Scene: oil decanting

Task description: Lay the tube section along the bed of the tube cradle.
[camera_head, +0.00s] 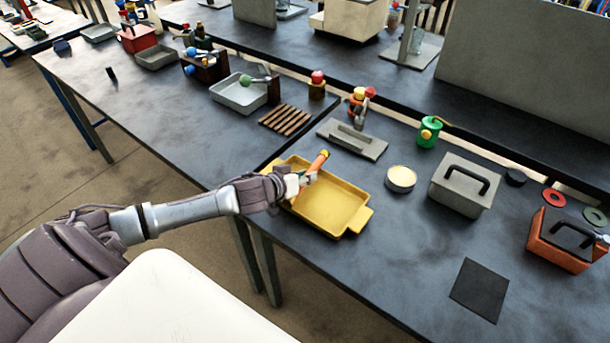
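An orange tube section (318,162) with a yellowish end is held by my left gripper (303,180). The fingers appear shut around its lower part, which they partly hide. The tube is tilted, its free end pointing up and away to the right. The gripper is over the left part of a yellow tray (345,226). A grey plate with a raised, slotted bed (352,139), which looks like the tube cradle, lies behind the tray, beyond the tube's free end. Its bed looks empty, and the tube is apart from it. My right gripper is not in view.
A round cream-topped tin (401,178), a green can (428,132) and a grey lidded box (464,187) stand right of the cradle. A slatted wooden rack (286,119) lies to its left. Small coloured items (360,100) stand behind it. The front right table is mostly clear around a dark mat (480,290).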

